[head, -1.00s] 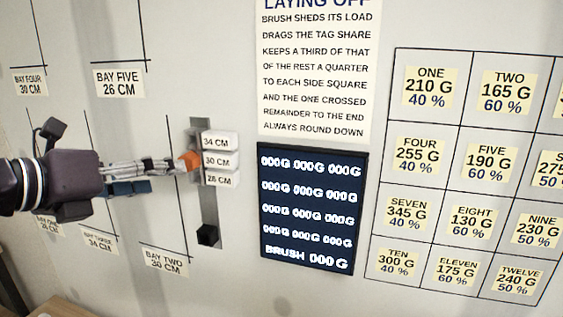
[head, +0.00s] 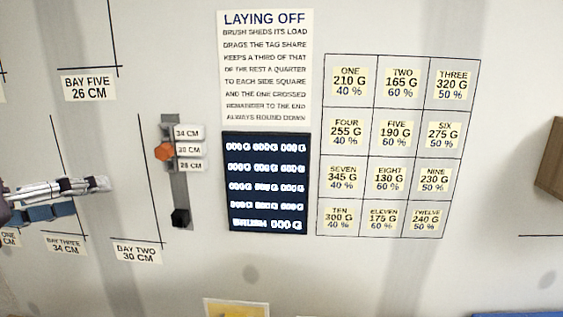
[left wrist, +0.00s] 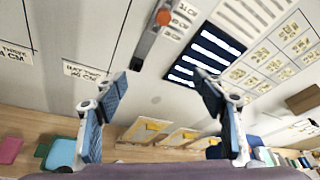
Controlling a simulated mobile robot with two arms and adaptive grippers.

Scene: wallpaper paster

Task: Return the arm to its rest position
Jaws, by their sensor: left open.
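My left gripper (head: 98,185) is at the left of the head view, to the left of and apart from the orange knob. In the left wrist view its two fingers (left wrist: 160,90) are spread wide with nothing between them. The orange knob (head: 164,151) sits on a grey vertical strip (head: 180,206) on the wall, beside the 30 CM label (head: 189,150). The knob also shows at the top of the left wrist view (left wrist: 164,18). My right gripper is not in view.
A dark display panel (head: 267,210) and a numbered grid (head: 390,118) are on the wall. A brown box (head: 549,160) juts out at the right. The left wrist view shows a wooden surface (left wrist: 30,128) with coloured items below the wall.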

